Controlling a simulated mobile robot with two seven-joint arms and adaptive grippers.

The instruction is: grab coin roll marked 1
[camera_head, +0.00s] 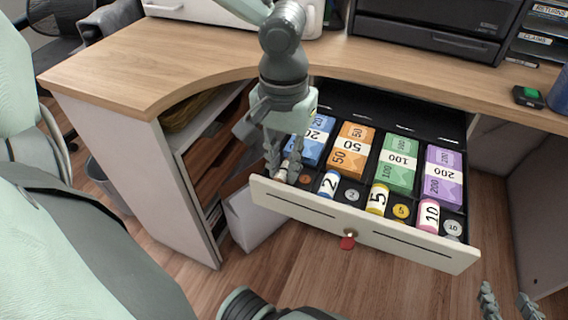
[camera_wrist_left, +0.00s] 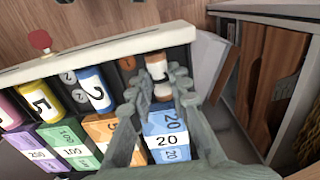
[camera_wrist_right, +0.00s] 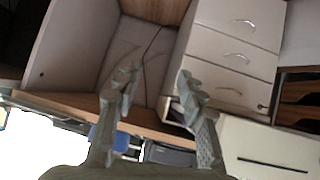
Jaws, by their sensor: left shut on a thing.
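The coin roll marked 1, brown with a white band, shows in the left wrist view (camera_wrist_left: 158,70) in the end coin compartment of the open drawer (camera_head: 350,230). My left gripper (camera_head: 283,168) reaches down into that compartment and is shut on the roll, with a finger on each side. The fingers hide much of the roll in the head view. My right gripper (camera_head: 509,303) is open and empty, low at the right edge of the head view, away from the drawer.
Coin rolls marked 2 (camera_head: 329,184), 5 (camera_head: 377,199) and 10 (camera_head: 429,215) lie in neighbouring compartments, with loose coins beside them. Banknote bundles, the nearest a blue 20 bundle (camera_head: 312,150), lie behind. The wooden counter (camera_head: 180,55) overhangs the drawer's back.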

